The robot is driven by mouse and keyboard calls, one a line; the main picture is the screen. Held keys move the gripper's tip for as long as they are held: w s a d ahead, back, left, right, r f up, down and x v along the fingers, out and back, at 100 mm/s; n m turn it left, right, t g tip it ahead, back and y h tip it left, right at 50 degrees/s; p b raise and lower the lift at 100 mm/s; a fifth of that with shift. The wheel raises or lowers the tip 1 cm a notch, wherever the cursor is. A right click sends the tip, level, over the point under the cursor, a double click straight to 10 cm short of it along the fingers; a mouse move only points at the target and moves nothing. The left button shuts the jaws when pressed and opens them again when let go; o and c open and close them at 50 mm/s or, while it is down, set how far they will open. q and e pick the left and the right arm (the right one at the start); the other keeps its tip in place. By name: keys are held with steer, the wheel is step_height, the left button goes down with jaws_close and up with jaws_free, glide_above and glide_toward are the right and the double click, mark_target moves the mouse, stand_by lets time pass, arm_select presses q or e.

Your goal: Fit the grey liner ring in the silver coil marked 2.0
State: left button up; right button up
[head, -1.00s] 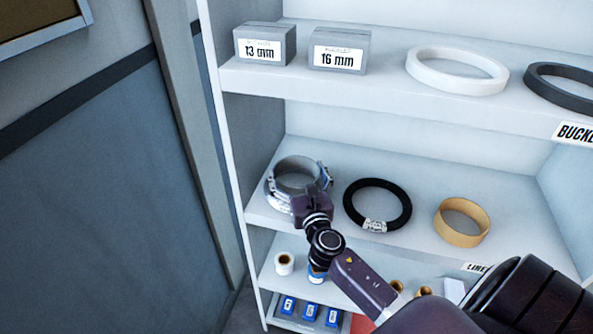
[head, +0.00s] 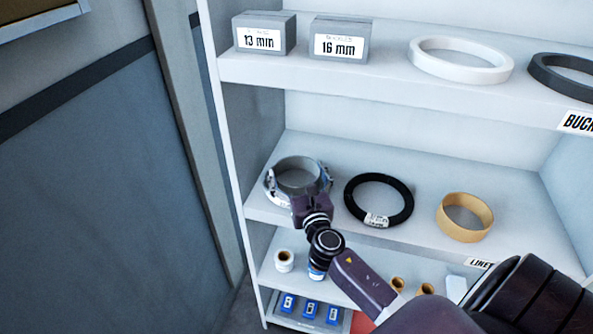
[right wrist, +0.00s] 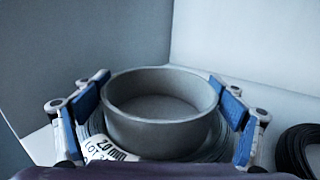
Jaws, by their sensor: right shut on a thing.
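The grey liner ring (right wrist: 160,132) stands between the two blue-padded fingers of my right gripper (right wrist: 163,101), which is shut on it. In the head view the ring (head: 296,179) is at the left of the middle shelf. The silver coil (right wrist: 222,138) shows around and below the ring, with a white tag (right wrist: 104,150) reading 2.0 mm at the front left. The ring's upper part rises above the coil. How deep its lower edge sits is hard to tell. My left gripper is not in view.
A black coil (head: 349,202) with a white tag lies just right on the same shelf, then a tan ring (head: 462,232). The shelf's side wall is close on the left. Grey boxes (head: 262,35) and a white ring (head: 412,55) stand on the shelf above.

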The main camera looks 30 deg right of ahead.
mark_target(302, 187)
steer(key=shift+f, duration=0.25)
steer(key=o, duration=1)
steer(key=shift+c, duration=0.2)
steer(key=shift+s+a+f, duration=0.1)
steer(key=shift+s+f, duration=0.05)
steer(key=shift+s+a+f, duration=0.1)
steer(key=shift+s, duration=0.2)
steer(key=v, duration=1.1)
steer(key=shift+r, duration=0.35)
